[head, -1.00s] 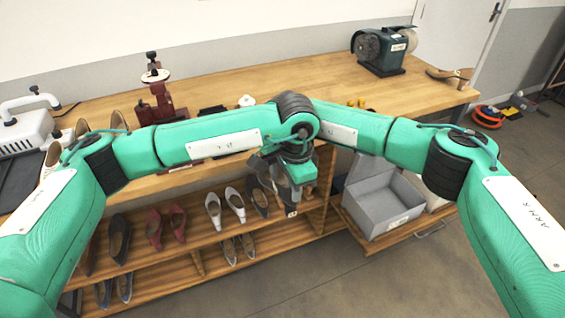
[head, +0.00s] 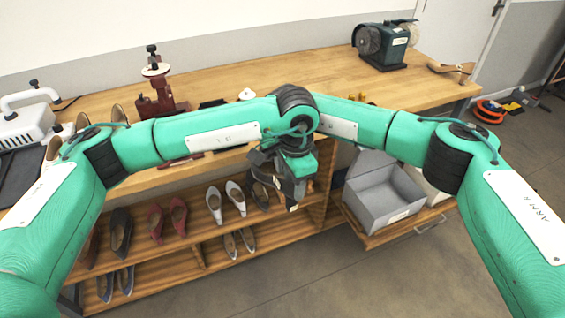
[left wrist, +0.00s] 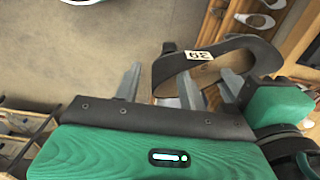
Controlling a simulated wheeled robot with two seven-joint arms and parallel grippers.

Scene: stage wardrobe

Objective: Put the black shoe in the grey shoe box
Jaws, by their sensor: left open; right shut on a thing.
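The black shoe (left wrist: 215,65) has a white 39 tag and a tan inside. It shows in the left wrist view just beyond my left gripper's fingers. My right gripper (left wrist: 205,66), with its green body at the right edge of that view, is shut on the shoe. My left gripper (left wrist: 160,88) is open, its fingers close to the shoe; I cannot tell whether they touch it. In the head view my left gripper (head: 289,187) hangs below the crossed wrists and hides most of the right gripper and shoe. The grey shoe box (head: 387,196) stands open at the right.
The box rests on a pulled-out wooden drawer (head: 372,240). Several pairs of shoes stand on the shelves (head: 190,245) below the workbench (head: 310,82). A dark shoe (head: 261,196) stands on the shelf close behind my grippers. The floor (head: 380,285) in front is clear.

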